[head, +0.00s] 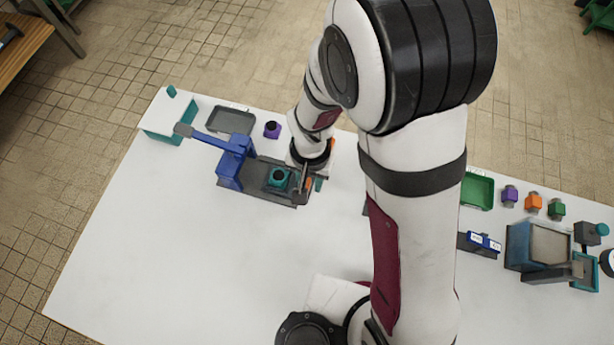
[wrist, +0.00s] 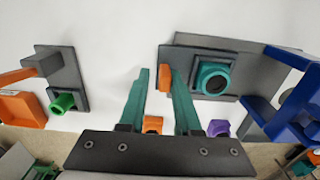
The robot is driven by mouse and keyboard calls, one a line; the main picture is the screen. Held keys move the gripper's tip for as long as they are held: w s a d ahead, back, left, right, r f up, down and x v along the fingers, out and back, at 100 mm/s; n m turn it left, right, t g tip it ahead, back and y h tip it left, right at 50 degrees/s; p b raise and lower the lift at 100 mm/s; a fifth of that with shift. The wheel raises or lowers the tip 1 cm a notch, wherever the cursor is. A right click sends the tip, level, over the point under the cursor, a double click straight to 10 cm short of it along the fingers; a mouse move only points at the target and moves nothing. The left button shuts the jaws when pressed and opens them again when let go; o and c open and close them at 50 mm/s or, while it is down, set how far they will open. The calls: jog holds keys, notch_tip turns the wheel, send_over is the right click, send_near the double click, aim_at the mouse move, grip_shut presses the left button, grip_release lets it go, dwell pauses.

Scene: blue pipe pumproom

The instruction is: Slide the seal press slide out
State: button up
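The seal press (head: 232,160) has a blue frame and lever at the left of the table; its blue frame shows at the right of the wrist view (wrist: 260,110). Its grey slide (head: 258,180) carries a teal round-topped part (head: 278,177), also in the wrist view (wrist: 213,78). An orange handle (wrist: 165,79) sits at the slide's end. My gripper (wrist: 160,74) is open, with teal fingers on either side of this handle. The right finger is close to the handle, between it and the slide; a gap shows at the left finger. Contact cannot be told.
A grey tray (head: 230,119) and a purple block (head: 272,129) stand behind the press. Another grey fixture with a green part (wrist: 62,102) is at the wrist view's left. The table's front left is clear.

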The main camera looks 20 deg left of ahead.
jog(key=shift+r, duration=0.1)
notch_tip(320, 180, up, 16)
jog(key=shift+f, duration=0.2)
